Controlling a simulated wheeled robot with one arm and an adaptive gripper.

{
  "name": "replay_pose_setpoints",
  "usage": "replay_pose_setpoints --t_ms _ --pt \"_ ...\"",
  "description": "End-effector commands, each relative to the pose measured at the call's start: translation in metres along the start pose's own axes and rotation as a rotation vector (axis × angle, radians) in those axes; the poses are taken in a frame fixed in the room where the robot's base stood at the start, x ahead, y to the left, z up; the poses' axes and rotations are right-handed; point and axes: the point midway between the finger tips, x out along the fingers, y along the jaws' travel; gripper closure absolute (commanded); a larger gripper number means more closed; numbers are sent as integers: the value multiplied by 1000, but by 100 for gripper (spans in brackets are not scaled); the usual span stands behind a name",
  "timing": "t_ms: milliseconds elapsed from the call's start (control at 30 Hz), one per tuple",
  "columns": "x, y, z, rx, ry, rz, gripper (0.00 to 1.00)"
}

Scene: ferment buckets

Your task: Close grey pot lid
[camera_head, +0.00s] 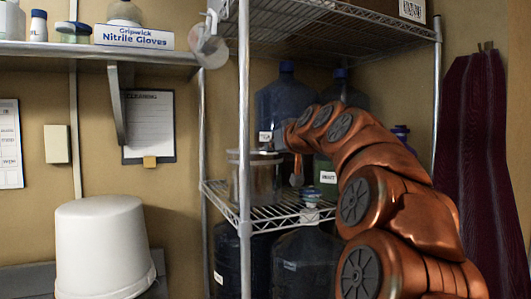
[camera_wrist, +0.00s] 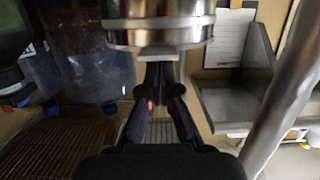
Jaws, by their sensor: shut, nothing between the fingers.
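The grey metal pot (camera_head: 258,182) stands on the middle wire shelf, with its flat grey lid (camera_head: 252,155) at the top. In the wrist view the shiny round wall of the pot (camera_wrist: 158,35) fills the top of the picture. My gripper (camera_wrist: 158,68) is shut and empty, its dark fingers converging close to the pot's rim. I cannot tell whether the fingertips touch it. In the head view my copper arm reaches in from the right and its end is beside the lid, partly hiding the gripper. Whether the lid sits fully down is unclear.
Large blue bottles (camera_head: 285,103) stand behind the pot, and dark jugs (camera_head: 300,265) are below. A shelf post (camera_head: 244,110) rises in front, left of the pot. A white bucket (camera_head: 100,245) stands at lower left.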

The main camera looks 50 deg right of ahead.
Motion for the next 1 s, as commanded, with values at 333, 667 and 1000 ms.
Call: replay_pose_setpoints --t_ms 333,667,1000 --pt "2 0 4 0 -11 -2 100" --pt "-4 -1 -28 -2 -5 -3 100" --pt "-53 -2 -39 -2 2 -2 100"
